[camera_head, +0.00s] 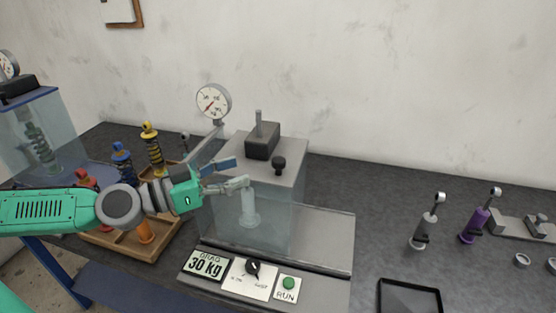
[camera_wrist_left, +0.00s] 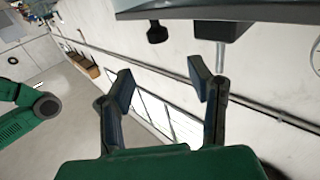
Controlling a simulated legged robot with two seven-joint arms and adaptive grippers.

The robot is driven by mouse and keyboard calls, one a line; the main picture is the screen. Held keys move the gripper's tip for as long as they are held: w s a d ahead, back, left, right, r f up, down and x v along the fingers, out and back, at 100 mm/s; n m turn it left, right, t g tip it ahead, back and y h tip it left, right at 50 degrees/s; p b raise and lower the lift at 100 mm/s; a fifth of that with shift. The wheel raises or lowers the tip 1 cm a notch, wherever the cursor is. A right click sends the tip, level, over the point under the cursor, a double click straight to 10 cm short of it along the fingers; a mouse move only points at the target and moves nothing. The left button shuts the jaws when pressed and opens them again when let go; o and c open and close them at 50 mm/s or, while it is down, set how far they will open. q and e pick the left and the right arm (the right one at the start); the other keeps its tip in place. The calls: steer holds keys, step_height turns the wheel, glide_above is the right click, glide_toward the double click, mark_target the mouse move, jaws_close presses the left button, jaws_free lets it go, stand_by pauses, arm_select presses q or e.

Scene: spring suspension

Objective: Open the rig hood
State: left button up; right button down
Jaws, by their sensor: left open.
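The rig (camera_head: 285,160) stands at the middle of the bench, with a clear hood (camera_head: 275,215) around a pale upright post. A grey top carries a dark block and a black knob (camera_head: 279,163). The hood looks closed. My left gripper (camera_head: 240,172) is open and empty in front of the rig's upper left part, with the fingers pointing right. In the left wrist view its two fingers (camera_wrist_left: 160,90) are apart with nothing between them, and a black knob (camera_wrist_left: 156,33) shows above them under a grey edge. My right gripper is not in view.
A wooden tray (camera_head: 128,243) with several coloured shocks sits at the left, partly behind my arm. A gauge (camera_head: 213,101) rises behind the rig. A control panel (camera_head: 240,277) is in front. A grey shock (camera_head: 426,225) and a purple shock (camera_head: 478,222) stand right, near a black tray (camera_head: 409,283).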

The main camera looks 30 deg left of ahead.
mark_target(279, 159)
arm_select(q)
steer(key=shift+w+d+f+b, duration=0.3)
steer(key=shift+w+b, duration=0.3)
steer(key=shift+b, duration=0.55)
steer(key=shift+w+d+f+b, duration=0.3)
steer(key=shift+w+b, duration=0.25)
steer(key=shift+b, duration=0.6)
steer(key=b+x, duration=0.1)
steer(key=x, duration=0.1)
steer(key=b+x, duration=0.1)
steer(key=x, duration=0.1)
steer(key=b+x, duration=0.1)
steer(key=x, duration=0.1)
steer(key=shift+w+d+r, duration=0.15)
steer(key=shift+d+r, duration=0.05)
steer(key=shift+r, duration=0.1)
steer(key=shift+w+d+r, duration=0.1)
steer(key=shift+w+d, duration=0.25)
steer(key=shift+w, duration=0.25)
jaws_close()
